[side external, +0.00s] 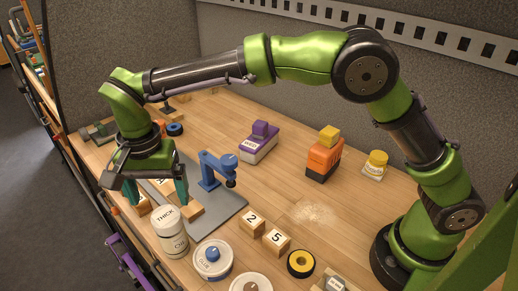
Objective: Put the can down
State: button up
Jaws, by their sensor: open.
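A white can (169,236) with a ridged lid and dark lettering, including "THICK", stands upright near the front left edge of the wooden table. My gripper (156,194) is just behind and above it in the picture, pointing down. Its two teal-tipped fingers are spread apart, with nothing seen held between them. The can looks clear of the fingers, but the exact depth gap cannot be told from this view.
Wooden blocks (192,209) lie by the fingers. A blue hook stand (209,172) rises from a grey plate (219,217). Round white containers (213,259), numbered blocks (252,222) and a yellow-black ring (301,264) stand in front. Bare table (200,119) shows behind.

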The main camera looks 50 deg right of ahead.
jog(key=s+d+r+n+t+y, duration=0.1)
jog(key=s+d+r, duration=0.1)
jog(key=d+r, duration=0.45)
jog(key=s+d+r+n+t+y, duration=0.15)
jog(key=d+r, duration=0.25)
jog(key=d, duration=0.5)
jog(key=s+d+f+n+t, duration=0.2)
jog(key=s+d+t, duration=0.2)
jog(key=s+d, duration=0.9)
jog(key=shift+s+t, duration=0.35)
